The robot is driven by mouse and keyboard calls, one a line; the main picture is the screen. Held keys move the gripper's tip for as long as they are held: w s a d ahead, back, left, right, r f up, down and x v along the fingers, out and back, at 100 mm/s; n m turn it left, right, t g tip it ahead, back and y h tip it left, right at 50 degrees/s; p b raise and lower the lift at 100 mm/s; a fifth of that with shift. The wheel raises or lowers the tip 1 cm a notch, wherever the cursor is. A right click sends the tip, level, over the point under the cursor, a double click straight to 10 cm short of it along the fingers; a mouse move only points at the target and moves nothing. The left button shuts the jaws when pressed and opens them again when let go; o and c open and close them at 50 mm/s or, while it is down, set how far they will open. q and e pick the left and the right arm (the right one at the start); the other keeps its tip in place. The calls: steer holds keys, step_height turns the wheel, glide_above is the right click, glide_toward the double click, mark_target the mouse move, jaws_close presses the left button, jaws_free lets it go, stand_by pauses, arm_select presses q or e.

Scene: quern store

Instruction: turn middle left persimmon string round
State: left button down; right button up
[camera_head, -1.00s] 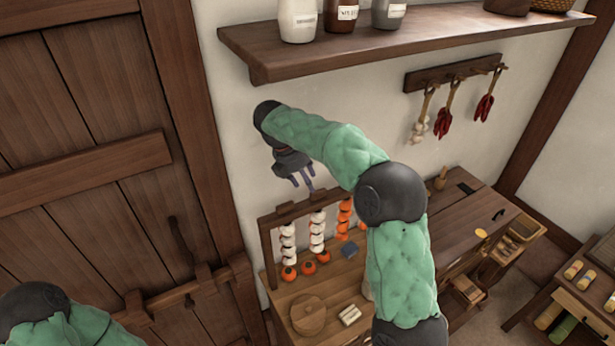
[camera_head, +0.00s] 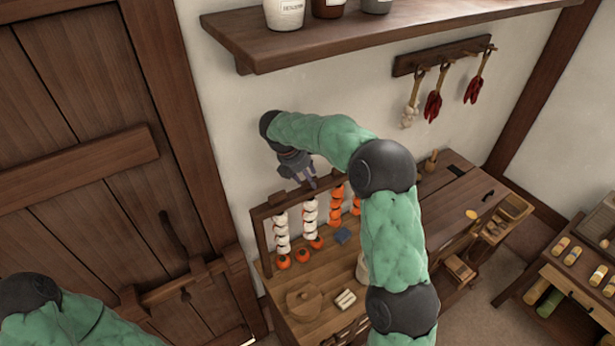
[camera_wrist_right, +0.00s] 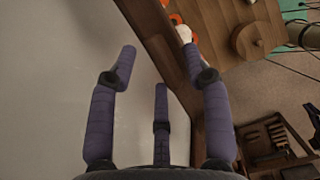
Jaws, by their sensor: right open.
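A wooden rack (camera_head: 254,235) holds hanging persimmon strings. The leftmost string (camera_head: 281,230) and the middle left string (camera_head: 310,215) show white. The middle right string (camera_head: 336,207) is orange, and another orange string (camera_head: 357,207) is partly hidden by my arm. Orange persimmons (camera_head: 302,256) show low by the white strings. My right gripper (camera_head: 312,184) is open and empty, pointing down just above the rack's top bar near the middle left string. In the right wrist view its fingers (camera_wrist_right: 160,75) are spread; a white piece (camera_wrist_right: 184,33) shows beyond one finger. My left gripper is out of view.
The rack stands on a wooden bench with a round lid (camera_head: 304,300), pale blocks (camera_head: 345,299) and a blue-grey block (camera_head: 342,236). A shelf with jars (camera_head: 400,30) overhangs above. A plank door (camera_head: 75,130) is at left.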

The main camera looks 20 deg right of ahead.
steer(key=shift+d+f, duration=0.15)
steer(key=shift+f, duration=0.3)
steer(key=shift+c, duration=0.3)
jaws_close()
steer(key=shift+n+p, duration=0.3)
steer(key=shift+n, duration=0.1)
steer(key=shift+o, duration=0.3)
jaws_free()
